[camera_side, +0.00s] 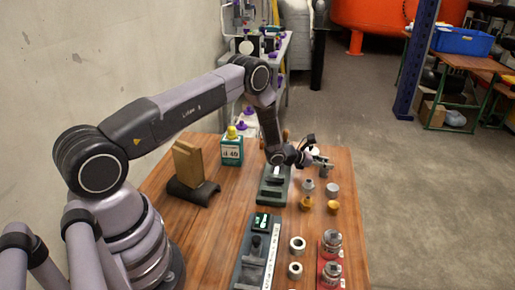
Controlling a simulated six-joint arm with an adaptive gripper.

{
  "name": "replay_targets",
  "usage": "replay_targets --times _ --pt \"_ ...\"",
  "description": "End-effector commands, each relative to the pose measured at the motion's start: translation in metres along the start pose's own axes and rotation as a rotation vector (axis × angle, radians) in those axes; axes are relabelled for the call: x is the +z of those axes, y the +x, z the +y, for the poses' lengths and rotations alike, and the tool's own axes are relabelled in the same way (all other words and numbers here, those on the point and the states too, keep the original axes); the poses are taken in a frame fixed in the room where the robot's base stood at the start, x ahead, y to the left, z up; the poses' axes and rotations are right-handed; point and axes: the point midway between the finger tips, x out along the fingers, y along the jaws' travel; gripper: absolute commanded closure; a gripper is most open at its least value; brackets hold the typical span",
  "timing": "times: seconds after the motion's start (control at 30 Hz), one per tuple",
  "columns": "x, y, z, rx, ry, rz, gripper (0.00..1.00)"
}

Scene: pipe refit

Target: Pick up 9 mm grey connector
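My gripper (321,162) is over the far right part of the wooden table, pointing right. It is small in the picture, and I cannot tell whether its fingers are open or shut or hold anything. Two grey metal connectors stand on the table just in front of it: one on the left (308,187) and one on the right (332,189). No size marking is readable, so I cannot tell which is 9 mm. My gripper looks higher than both and apart from them.
Two brass pieces (333,207) stand in front of the grey connectors. Nearer are pale rings (297,244), red-based grey fittings (331,241) and a dark device with a display (254,254). A green-labelled container (232,150) and wooden block (187,161) stand left.

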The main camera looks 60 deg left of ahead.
Motion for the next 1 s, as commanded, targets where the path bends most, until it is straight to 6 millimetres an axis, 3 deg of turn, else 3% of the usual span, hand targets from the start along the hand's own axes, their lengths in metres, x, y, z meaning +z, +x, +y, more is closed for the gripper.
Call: replay_targets --times 0.03,0.2,0.57,0.77,0.87,1.0 --pt "0.0 0.0 0.0 0.0 0.0 0.001 0.81" --pt "-0.001 0.0 0.0 0.0 -0.001 0.003 1.0" --pt "-0.001 -0.001 0.0 0.0 -0.001 0.006 1.0" --pt "0.014 -0.006 0.0 0.0 0.0 0.003 1.0" --pt "0.033 -0.015 0.0 0.001 0.001 -0.001 1.0" --pt "0.052 -0.051 -0.011 0.001 0.0 0.001 1.0"
